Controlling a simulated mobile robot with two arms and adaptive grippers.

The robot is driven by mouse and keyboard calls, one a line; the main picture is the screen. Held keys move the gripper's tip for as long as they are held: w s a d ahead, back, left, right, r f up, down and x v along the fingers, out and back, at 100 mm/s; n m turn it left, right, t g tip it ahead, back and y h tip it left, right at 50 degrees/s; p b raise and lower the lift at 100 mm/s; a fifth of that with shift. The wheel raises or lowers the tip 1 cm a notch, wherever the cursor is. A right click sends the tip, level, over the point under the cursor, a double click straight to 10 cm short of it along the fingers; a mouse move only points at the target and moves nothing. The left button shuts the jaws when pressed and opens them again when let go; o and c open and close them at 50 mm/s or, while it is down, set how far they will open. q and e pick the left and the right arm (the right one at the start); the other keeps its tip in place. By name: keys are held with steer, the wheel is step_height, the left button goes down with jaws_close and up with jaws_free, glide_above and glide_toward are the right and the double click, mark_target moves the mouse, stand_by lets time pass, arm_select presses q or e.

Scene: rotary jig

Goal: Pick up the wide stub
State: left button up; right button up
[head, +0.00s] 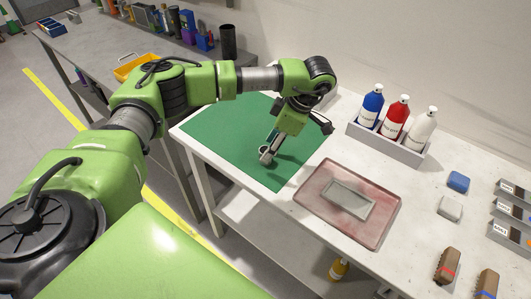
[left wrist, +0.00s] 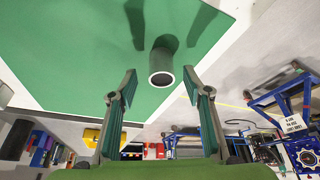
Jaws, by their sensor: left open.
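The wide stub is a short, hollow grey tube that stands on the green mat (head: 225,125). In the left wrist view the wide stub (left wrist: 163,62) shows its round open end just beyond and between my fingertips. In the head view only part of its rim shows behind my finger. My left gripper (head: 269,154) reaches down over the mat close to the stub. In the left wrist view its two fingers (left wrist: 160,84) are spread, with a gap to the stub on each side. My right gripper is not in view.
A reddish tray (head: 312,200) holding a grey frame (head: 349,198) lies right of the mat. A grey caddy (head: 407,154) with blue, red and white bottles stands behind. Blue (head: 458,181) and pale (head: 450,207) blocks and brown brushes (head: 447,266) lie farther right.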

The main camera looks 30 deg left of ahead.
arm_select(q)
steer(key=x, duration=0.2)
steer(key=shift+s+a+f+p, duration=0.15)
steer(key=shift+s+f+p, duration=0.1)
steer(key=shift+p, duration=0.1)
steer(key=shift+a+f, duration=0.15)
steer(key=shift+f, duration=0.3)
steer(key=c, duration=1.2)
steer(key=shift+r, duration=0.2)
